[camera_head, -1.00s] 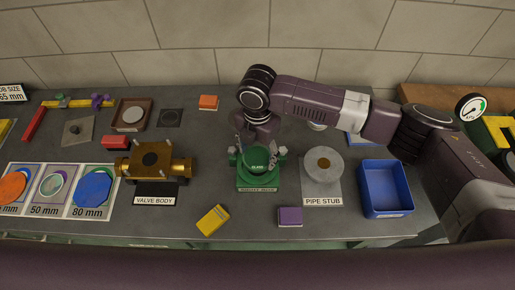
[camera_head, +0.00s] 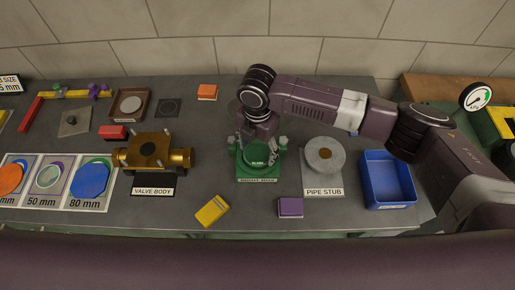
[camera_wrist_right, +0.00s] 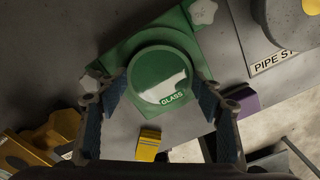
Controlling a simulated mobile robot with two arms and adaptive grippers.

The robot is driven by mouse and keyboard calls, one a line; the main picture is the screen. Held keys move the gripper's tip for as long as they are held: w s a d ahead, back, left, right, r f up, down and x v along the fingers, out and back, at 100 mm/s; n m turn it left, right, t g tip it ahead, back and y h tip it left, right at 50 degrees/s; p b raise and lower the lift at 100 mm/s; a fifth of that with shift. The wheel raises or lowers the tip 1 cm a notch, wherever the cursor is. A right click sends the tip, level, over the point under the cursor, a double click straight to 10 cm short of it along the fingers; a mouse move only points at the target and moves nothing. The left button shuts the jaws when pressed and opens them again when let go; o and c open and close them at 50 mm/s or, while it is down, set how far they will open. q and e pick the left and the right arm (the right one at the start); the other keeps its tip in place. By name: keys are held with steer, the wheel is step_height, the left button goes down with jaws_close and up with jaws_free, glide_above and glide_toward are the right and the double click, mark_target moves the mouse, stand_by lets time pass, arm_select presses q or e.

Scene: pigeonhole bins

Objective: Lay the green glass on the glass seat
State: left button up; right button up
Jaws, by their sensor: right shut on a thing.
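The green glass (camera_wrist_right: 160,75) is a round disc marked GLASS between the two fingers of my right gripper (camera_wrist_right: 161,88) in the wrist view. The gripper is shut on it. In the head view the green glass (camera_head: 257,153) is right over the green glass seat (camera_head: 258,173), below my right gripper (camera_head: 259,141). The seat's base (camera_wrist_right: 130,47) shows around the disc in the wrist view. The disc looks roughly centred over the seat and flat. I cannot tell whether it touches the seat, as the disc hides the seat's middle. My left gripper is not in view.
A pale star knob (camera_wrist_right: 203,12) stands at a seat corner. The brass valve body (camera_head: 152,153) is left of the seat; the pipe stub (camera_head: 325,155) and blue bin (camera_head: 386,181) are right. Yellow (camera_head: 212,211) and purple (camera_head: 290,207) blocks lie in front.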

mark_target(258, 154)
steer(key=shift+f, duration=0.3)
steer(key=o, duration=1.4)
step_height(258, 154, up, 12)
steer(key=shift+s+f, duration=0.1)
